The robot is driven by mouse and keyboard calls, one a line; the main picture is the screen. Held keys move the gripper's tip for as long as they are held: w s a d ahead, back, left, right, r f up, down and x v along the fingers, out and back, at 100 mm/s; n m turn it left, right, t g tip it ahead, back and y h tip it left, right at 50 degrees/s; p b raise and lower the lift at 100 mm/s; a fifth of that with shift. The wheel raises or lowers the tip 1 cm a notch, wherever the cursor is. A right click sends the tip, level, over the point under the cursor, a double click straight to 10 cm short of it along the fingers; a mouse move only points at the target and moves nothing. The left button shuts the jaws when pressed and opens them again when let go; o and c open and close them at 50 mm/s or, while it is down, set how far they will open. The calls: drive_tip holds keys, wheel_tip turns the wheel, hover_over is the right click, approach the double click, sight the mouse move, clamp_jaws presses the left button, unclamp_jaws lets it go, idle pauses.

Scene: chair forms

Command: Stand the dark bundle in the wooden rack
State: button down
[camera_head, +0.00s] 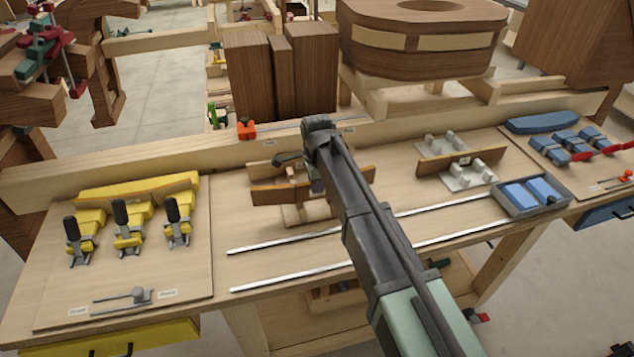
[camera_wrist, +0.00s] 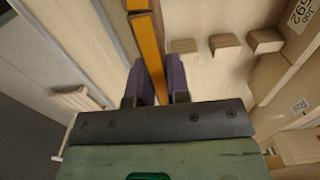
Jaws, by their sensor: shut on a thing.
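The dark bundle (camera_head: 270,195) is a long brown strip, seen broadside in the head view and as a narrow orange-brown edge (camera_wrist: 150,50) in the wrist view. My gripper (camera_wrist: 159,88) is shut on it, one dark finger on each side. In the head view my arm hides part of it and most of my gripper. The wooden rack (camera_head: 308,215) is pale and lies at the bundle on the bench. Pale wooden posts (camera_wrist: 225,42) stand right of the bundle in the wrist view, apart from it there. I cannot tell whether the bundle touches the rack.
A grey pegged fixture (camera_head: 468,180) with another brown strip stands to the right, beside a tray of blue blocks (camera_head: 532,194). Yellow clamps (camera_head: 128,228) stand left. Two metal rails (camera_head: 290,243) cross the bench front. A wooden beam (camera_head: 200,150) runs along the back.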

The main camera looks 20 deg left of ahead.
sight(316, 198)
drive_tip(key=shift+f+b, duration=1.9)
drive_tip(key=shift+f, duration=0.55)
drive_tip(key=shift+f, duration=0.25)
drive_tip(key=c, duration=1)
unclamp_jaws()
wheel_tip(316, 198, up, 11)
drive_tip(key=p, duration=1)
drive_tip(key=shift+p, duration=0.3)
drive_tip(key=shift+f, duration=0.1)
